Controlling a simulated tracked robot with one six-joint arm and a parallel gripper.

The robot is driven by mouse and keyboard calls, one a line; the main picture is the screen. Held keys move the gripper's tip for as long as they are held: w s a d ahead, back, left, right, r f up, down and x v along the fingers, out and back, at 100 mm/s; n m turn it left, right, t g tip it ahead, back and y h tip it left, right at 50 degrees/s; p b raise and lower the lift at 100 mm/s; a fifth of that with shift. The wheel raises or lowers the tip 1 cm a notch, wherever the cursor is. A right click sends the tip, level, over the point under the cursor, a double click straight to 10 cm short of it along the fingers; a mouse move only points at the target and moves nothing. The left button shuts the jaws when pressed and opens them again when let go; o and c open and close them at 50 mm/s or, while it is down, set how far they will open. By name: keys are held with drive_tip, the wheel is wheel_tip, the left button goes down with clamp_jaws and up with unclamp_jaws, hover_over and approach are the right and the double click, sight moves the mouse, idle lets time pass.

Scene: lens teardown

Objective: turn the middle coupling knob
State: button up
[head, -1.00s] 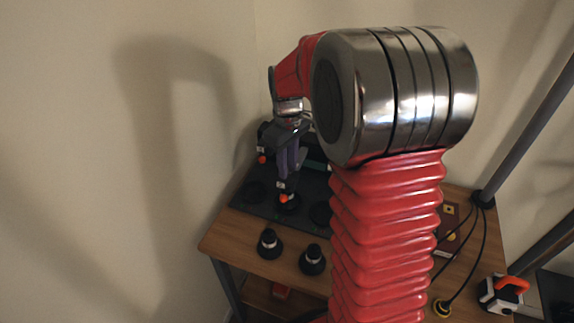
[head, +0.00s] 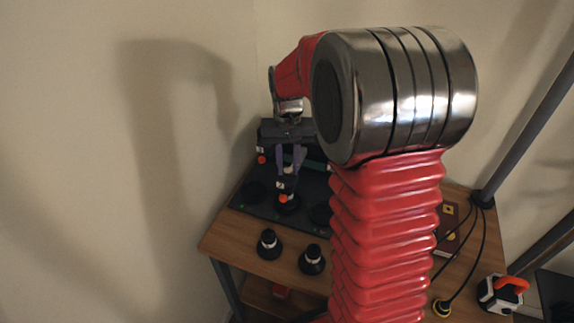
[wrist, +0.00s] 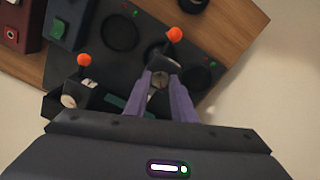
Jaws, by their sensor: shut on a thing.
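My gripper (head: 290,168) is over the dark panel (head: 240,205) on the table. In the wrist view its two purple fingers (wrist: 160,95) close on the sides of a small grey round-ended part (wrist: 160,78), which I take to be the middle coupling knob. An orange ball (wrist: 175,34) stands just beyond the fingertips in that view, and it also shows in the head view (head: 283,198). How the ball joins the gripped part is not clear. A second orange ball (wrist: 84,59) is at the left, beside a pale cylinder (wrist: 76,94).
Two black lens-like pieces (head: 269,244) (head: 312,260) stand on the wooden table's front part. Dark round spots lie on the panel, one at the upper left of the wrist view (wrist: 121,32). A red box (wrist: 12,28) is at its far left. My arm hides the table's middle.

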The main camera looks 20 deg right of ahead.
sight(288, 169)
drive_tip(key=m, duration=0.3)
drive_tip(key=shift+m, duration=2.2)
drive_tip(key=o, duration=1.1)
drive_tip(key=shift+c, duration=0.2)
wheel_tip(288, 169, up, 14)
drive_tip(key=shift+d+f, duration=0.1)
drive_tip(key=shift+f, duration=0.05)
